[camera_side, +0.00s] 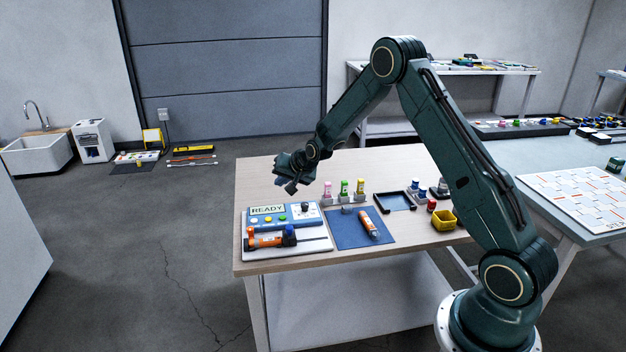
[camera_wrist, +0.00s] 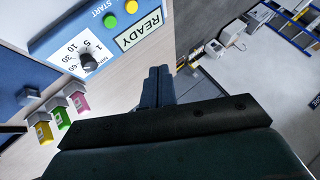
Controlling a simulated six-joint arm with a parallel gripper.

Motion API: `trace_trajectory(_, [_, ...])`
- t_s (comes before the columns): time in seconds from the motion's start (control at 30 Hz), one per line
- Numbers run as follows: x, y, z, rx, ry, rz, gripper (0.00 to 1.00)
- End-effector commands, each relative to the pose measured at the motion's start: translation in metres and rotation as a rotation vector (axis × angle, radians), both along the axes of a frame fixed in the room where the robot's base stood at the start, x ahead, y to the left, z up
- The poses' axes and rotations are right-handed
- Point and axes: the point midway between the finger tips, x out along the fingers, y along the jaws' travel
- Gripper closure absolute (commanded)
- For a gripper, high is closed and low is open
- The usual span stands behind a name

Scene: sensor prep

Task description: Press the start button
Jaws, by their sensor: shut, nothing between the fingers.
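The blue control box (camera_side: 283,216) sits on the wooden table, with a READY display (camera_wrist: 140,30), a dial knob (camera_wrist: 88,61) and coloured buttons. In the wrist view a green button (camera_wrist: 110,20) lies beside the word START, with a yellow button (camera_wrist: 131,6) near it. The green button also shows in the side view (camera_side: 282,218). My gripper (camera_wrist: 158,72) is shut and empty. In the side view my gripper (camera_side: 289,187) hangs above and behind the box, apart from it.
A white tray (camera_side: 318,248) with an orange tool (camera_side: 265,242) lies in front of the box. Pink, green and yellow capped bottles (camera_wrist: 60,116) stand beside it. A blue mat (camera_side: 345,238) holds an orange-and-white tube (camera_side: 370,227). A yellow bin (camera_side: 444,221) is at right.

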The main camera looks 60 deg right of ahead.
Motion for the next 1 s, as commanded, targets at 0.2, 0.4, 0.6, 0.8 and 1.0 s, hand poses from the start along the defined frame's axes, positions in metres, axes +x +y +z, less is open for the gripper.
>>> trace_trajectory(0.2, [0.004,-0.008,-0.016,0.015,-0.012,-0.025,1.0])
trace_trajectory(0.4, [0.005,-0.009,-0.017,0.017,-0.014,-0.028,1.0])
trace_trajectory(0.6, [0.004,-0.009,-0.017,0.016,-0.013,-0.027,1.0])
trace_trajectory(0.8, [0.004,-0.009,-0.021,0.016,-0.012,-0.026,1.0])
trace_trajectory(1.0, [0.004,-0.009,-0.033,0.017,-0.011,-0.027,1.0])
